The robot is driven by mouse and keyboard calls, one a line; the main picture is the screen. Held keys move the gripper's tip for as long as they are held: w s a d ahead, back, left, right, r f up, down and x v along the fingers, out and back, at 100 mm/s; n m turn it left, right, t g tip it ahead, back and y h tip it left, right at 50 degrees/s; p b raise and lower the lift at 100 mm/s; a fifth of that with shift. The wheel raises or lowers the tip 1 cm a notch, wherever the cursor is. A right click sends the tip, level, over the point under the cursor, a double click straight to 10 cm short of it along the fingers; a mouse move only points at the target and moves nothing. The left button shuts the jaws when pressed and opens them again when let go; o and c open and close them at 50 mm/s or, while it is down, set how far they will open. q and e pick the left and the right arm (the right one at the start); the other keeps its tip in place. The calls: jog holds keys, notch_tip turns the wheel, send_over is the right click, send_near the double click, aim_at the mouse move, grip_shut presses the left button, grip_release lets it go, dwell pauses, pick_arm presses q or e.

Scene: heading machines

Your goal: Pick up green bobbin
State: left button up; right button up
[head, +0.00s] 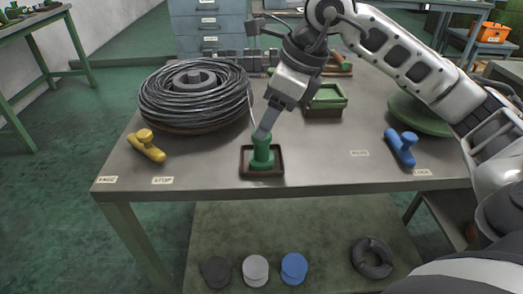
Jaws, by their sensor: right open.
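The green bobbin (262,157) stands upright in a small brown square tray (247,174) near the front edge of the table. My right gripper (262,133) points down at the bobbin from above, with its fingertips at the bobbin's top. The gripper is open, and the fingers partly hide the bobbin's upper end. I cannot tell whether they touch it. My left gripper is not in view.
A large coil of dark wire (165,108) lies left on the table (330,168). A yellow bobbin-like piece (147,150) is front left and a blue one (402,148) right. A green box (325,105) stands behind. The front right area is mostly clear.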

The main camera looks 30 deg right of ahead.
aim_at(262, 148)
jog(key=x, duration=0.6)
jog(key=shift+s+a+f, duration=0.1)
jog(key=shift+a+f, duration=0.05)
jog(key=shift+f, duration=0.15)
jog(key=shift+r, duration=0.1)
jog(key=c, duration=1.1)
